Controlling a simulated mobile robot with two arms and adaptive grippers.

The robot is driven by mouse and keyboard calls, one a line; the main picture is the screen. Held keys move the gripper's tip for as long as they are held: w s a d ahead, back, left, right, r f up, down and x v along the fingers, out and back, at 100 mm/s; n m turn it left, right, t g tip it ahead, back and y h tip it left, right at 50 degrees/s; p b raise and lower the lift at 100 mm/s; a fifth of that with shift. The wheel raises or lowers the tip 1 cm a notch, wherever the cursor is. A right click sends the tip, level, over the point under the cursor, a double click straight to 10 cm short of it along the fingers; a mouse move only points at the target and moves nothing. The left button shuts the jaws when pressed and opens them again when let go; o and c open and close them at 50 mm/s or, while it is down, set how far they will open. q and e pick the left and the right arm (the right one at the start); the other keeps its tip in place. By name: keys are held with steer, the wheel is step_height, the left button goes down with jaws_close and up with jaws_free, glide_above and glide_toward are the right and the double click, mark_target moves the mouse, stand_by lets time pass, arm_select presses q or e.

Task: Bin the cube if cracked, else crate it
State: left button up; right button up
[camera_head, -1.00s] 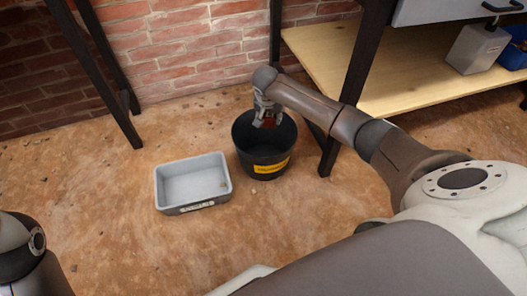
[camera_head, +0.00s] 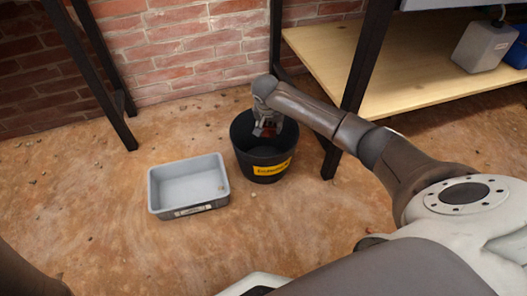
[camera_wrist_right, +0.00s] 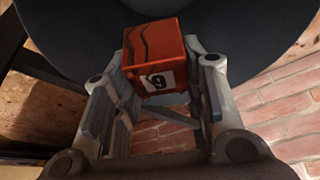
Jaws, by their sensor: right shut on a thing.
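A red cube (camera_wrist_right: 160,62) is held between the fingertips of my right gripper (camera_wrist_right: 158,80). In the right wrist view one face has a dark, jagged crack line, and another carries a white label with a black digit. In the head view my right gripper (camera_head: 267,127) points down at the mouth of the black bin (camera_head: 262,174), which has a yellow label. The bin's dark interior lies behind the cube in the wrist view. The grey crate (camera_head: 187,210) stands on the floor left of the bin, with a small light speck inside. My left gripper is out of view.
A bench's dark leg (camera_head: 358,80) and its wooden lower shelf (camera_head: 400,65) stand close to the bin's right. A brick wall (camera_head: 190,50) is behind. A grey container (camera_head: 484,46) sits on the shelf. The floor in front of the crate is open.

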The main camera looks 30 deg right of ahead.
steer(key=o, duration=1.2)
steer(key=shift+r, duration=0.1)
steer(key=v, duration=1.1)
steer(key=shift+s+a+r, duration=0.15)
steer(key=shift+a+r, duration=0.05)
steer(key=shift+r, duration=0.15)
